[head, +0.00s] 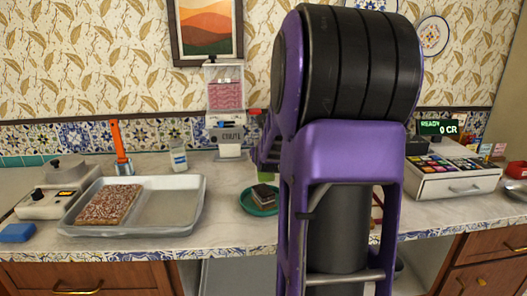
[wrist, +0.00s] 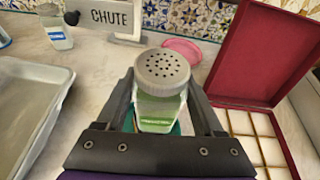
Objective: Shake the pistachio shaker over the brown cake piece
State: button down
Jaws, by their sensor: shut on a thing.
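The pistachio shaker (wrist: 157,112) has a grey perforated lid and pale green contents. It is between the two fingers of my gripper (wrist: 160,115), which is shut on it, with its lid toward the wrist camera. In the head view a small green part of the shaker (head: 265,173) shows beside my arm, just above the cake. The brown cake piece (head: 264,192), dark with a pale layer, sits on a green plate (head: 250,207). My arm hides the plate's right side and most of the gripper. In the wrist view the shaker hides the cake, leaving some green plate visible.
A metal tray (head: 170,222) with a crumb-topped slab (head: 108,205) stands left. An open red box (wrist: 262,50) with compartments is right of the gripper. A pink dish (wrist: 182,46) lies beyond the shaker.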

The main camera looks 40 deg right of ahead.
jog(key=shift+r, duration=0.1)
